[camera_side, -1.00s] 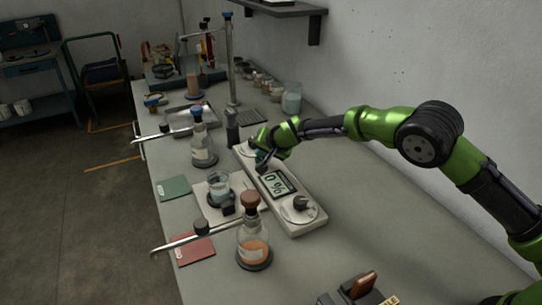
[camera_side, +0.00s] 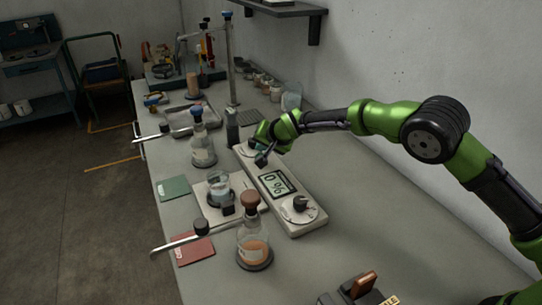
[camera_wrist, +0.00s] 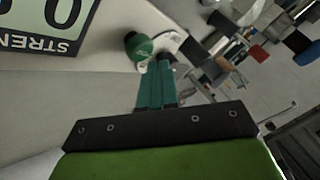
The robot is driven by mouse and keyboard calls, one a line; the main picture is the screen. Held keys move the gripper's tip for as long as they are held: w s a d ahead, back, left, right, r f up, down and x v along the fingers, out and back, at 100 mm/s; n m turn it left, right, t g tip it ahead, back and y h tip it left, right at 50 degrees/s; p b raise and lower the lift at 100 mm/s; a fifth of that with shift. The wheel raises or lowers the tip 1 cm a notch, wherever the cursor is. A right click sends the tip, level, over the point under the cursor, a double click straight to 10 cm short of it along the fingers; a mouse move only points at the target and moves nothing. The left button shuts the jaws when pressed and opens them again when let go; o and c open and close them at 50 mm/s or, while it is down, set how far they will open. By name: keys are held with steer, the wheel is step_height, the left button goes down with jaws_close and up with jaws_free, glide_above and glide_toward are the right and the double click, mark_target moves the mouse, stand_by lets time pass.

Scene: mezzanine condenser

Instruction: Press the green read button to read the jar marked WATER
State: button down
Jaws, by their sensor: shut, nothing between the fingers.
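The long pale meter (camera_side: 309,222) lies on the bench with a screen (camera_side: 276,184) reading "0 %". In the wrist view the screen (camera_wrist: 45,22) shows upside down with part of "STREN". The green button (camera_wrist: 139,46) is a round dome on the meter's pale top, beside my shut fingertips; whether they touch it I cannot tell. In the side view my gripper (camera_side: 262,159) hides the button. A small glass vessel with pale liquid (camera_side: 219,188) stands on a pale plate left of the meter. I cannot read which jar is marked WATER.
A blue-stoppered flask (camera_side: 202,150) and a brown-stoppered flask with orange contents (camera_side: 253,243) stand on the bench, each near a rod arm. A green card (camera_side: 173,188) and a red card (camera_side: 194,250) lie at the left. The bench right of the meter is clear.

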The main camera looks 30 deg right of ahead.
steer(key=shift+r, duration=0.1)
steer(key=shift+r, duration=2.45)
steer(key=s+f, duration=0.1)
steer(key=s+f+n+g, duration=0.1)
steer(key=shift+d+f, duration=0.4)
steer(key=shift+s+d+f+g, duration=0.1)
steer(key=shift+s+d+g, duration=0.2)
steer(key=shift+s, duration=0.3)
steer(key=shift+s+d+g, duration=0.2)
steer(key=shift+s+d, duration=0.1)
steer(key=shift+s, duration=0.25)
steer(key=s+d+r+n, duration=0.1)
steer(key=s+d+r, duration=0.3)
steer(key=s, duration=0.9)
steer(key=s+d+r+n, duration=0.1)
steer(key=s+d+r, duration=0.3)
steer(key=s, duration=0.9)
steer(key=s+d+r+y, duration=0.1)
steer(key=s+d+r, duration=0.4)
steer(key=s, duration=0.8)
steer(key=shift+r+n, duration=0.4)
steer(key=shift+r, duration=0.75)
